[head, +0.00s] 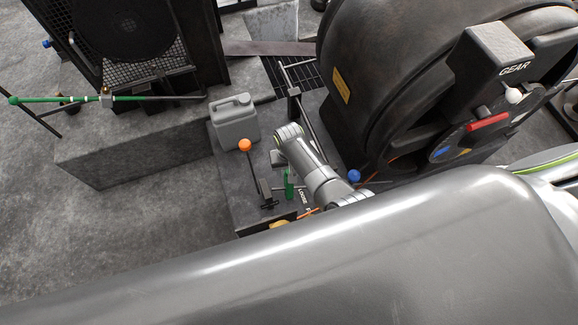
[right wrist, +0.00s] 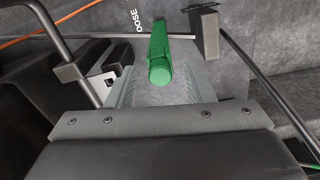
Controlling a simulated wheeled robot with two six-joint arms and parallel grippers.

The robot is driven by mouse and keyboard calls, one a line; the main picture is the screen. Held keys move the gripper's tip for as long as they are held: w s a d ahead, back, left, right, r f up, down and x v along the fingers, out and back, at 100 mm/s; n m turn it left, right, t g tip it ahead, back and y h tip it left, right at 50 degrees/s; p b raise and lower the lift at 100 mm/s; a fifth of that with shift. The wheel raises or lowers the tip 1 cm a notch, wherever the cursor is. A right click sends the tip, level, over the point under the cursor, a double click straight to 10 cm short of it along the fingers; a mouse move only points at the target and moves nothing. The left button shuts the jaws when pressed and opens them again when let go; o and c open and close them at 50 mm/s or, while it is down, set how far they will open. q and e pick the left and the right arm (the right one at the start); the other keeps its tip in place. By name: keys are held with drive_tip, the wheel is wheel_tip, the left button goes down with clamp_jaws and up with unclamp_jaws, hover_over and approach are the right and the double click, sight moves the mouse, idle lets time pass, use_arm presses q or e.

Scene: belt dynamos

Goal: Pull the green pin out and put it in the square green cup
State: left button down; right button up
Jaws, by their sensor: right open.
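The green pin (head: 288,185) stands beside the lettering on the dark machine base in the head view. In the right wrist view the green pin (right wrist: 159,55) is centred just past my right gripper (right wrist: 163,88). The pale fingers of that gripper are apart, with nothing held between them. Whether they touch the pin is unclear. In the head view my right arm comes in above the base and its fingers are mostly hidden. I cannot make out the square green cup. My left gripper is not in view.
A lever with an orange knob (head: 245,145) and a grey canister (head: 234,121) stand left of the pin. A blue ball knob (head: 354,176) and the big dark wheel housing (head: 390,75) are to the right. Thin rods (right wrist: 262,80) cross close to the right gripper.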

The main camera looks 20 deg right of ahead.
drive_tip(key=shift+r, duration=0.55)
wheel_tip(320, 180, up, 16)
drive_tip(key=p, duration=0.3)
drive_tip(key=shift+r+p, duration=0.15)
drive_tip(key=shift+p, duration=0.15)
